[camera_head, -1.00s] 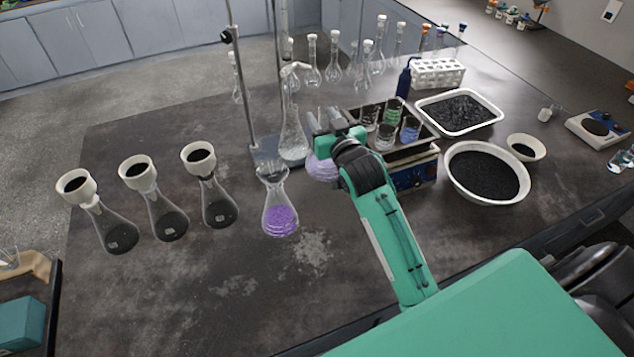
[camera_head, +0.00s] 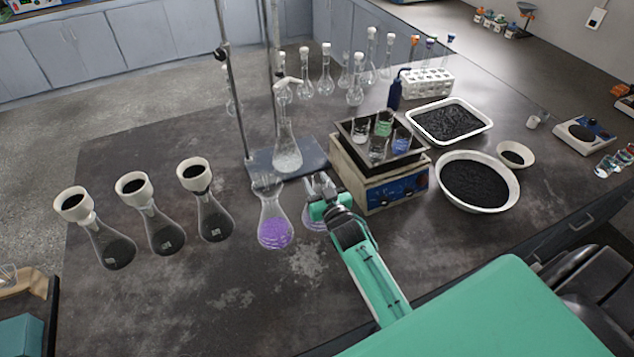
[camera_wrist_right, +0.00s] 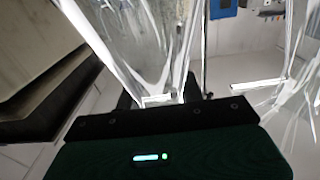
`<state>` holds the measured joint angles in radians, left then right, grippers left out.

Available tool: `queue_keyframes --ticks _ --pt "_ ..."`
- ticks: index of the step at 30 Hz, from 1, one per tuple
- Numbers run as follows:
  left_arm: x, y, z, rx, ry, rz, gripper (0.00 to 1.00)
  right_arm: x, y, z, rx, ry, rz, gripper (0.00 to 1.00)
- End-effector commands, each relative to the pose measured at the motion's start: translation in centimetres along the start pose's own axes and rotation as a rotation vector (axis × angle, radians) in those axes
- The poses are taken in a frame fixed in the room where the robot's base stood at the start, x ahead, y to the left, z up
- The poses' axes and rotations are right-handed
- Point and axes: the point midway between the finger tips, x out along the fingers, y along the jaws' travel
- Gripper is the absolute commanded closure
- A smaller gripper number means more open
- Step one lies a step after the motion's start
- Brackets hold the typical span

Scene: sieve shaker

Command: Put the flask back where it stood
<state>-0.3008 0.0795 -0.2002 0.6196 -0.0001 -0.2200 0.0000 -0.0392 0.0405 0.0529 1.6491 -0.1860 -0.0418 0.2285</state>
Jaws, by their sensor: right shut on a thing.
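My right gripper (camera_head: 322,188) is shut on the neck of a clear glass flask (camera_head: 313,222) with purple contents. The gripper and arm hide much of this flask in the head view. It is low, at or close above the table; I cannot tell if its base touches. Clear glass (camera_wrist_right: 150,45) fills the upper middle of the right wrist view, close to the jaws. A similar purple flask (camera_head: 275,228) stands upright just left of the held one. My left gripper is not in view.
A shaker (camera_head: 385,190) with several beakers stands behind right of my gripper. A stand base (camera_head: 300,160) with a clear flask is behind. Several funnel-topped flasks (camera_head: 165,232) stand left. A white bowl (camera_head: 478,206) of black grains is right. The table front is clear.

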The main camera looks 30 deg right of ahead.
Motion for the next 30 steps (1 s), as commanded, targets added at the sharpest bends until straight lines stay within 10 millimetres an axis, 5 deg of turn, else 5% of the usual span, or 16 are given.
queue_keyframes --ticks 11,12,15,25,30 --pt "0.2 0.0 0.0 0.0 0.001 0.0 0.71 0.0 0.0 0.4 0.0 0.002 0.0 1.0" --pt "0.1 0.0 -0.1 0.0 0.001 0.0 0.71 0.0 0.0 0.4 0.0 0.001 0.0 0.56" --pt "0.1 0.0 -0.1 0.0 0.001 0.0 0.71 0.0 0.0 0.4 0.0 0.0 0.0 0.4" --pt "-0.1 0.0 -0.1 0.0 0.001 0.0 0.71 0.0 0.0 -0.1 0.0 0.001 0.0 0.4" --pt "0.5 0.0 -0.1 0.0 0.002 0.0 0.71 -1.8 0.0 0.4 0.0 0.0 -0.001 0.4"
